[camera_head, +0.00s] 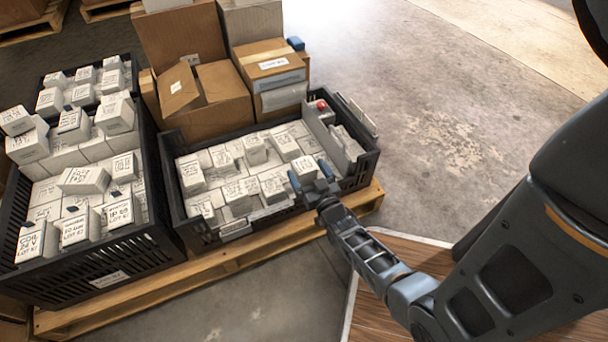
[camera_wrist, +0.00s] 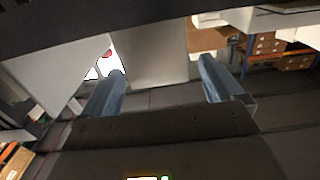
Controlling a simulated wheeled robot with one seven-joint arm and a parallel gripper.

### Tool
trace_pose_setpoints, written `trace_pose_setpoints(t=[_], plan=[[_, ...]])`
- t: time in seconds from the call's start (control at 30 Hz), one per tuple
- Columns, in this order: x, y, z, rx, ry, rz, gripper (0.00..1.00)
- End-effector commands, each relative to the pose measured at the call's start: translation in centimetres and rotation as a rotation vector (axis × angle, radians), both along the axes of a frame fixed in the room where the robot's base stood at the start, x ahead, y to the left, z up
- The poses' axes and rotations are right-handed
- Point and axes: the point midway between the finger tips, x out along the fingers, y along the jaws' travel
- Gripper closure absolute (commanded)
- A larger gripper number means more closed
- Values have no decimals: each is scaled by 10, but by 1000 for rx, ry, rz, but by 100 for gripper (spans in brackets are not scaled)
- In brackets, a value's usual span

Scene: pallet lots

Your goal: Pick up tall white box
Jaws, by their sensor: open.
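My gripper (camera_head: 311,176) is over the front right part of the right black crate (camera_head: 222,232), with its two blue fingers apart. A white box (camera_head: 304,163) with a dark printed label stands right behind the fingertips, its lower part hidden by them. In the wrist view, my gripper (camera_wrist: 160,82) is open, and a plain pale box face (camera_wrist: 150,55) rises beyond the gap between the fingers. I cannot tell whether the fingers touch it, or which head-view box it is.
Several small white boxes fill the right crate, with a pale upright panel (camera_head: 326,127) and a red item (camera_head: 321,104) on its right side. The left crate (camera_head: 165,235) is heaped with white boxes. Open cardboard boxes (camera_head: 215,95) stand behind. Concrete floor (camera_head: 440,110) at right is clear.

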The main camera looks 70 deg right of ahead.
Motion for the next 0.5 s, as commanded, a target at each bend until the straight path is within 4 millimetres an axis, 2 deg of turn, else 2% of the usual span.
trace_pose_setpoints(t=[0.3, 0.5], plan=[[26, -33, -1, -2, -2, -1, 6], [31, -37, 1, 0, 0, 0, 6]])
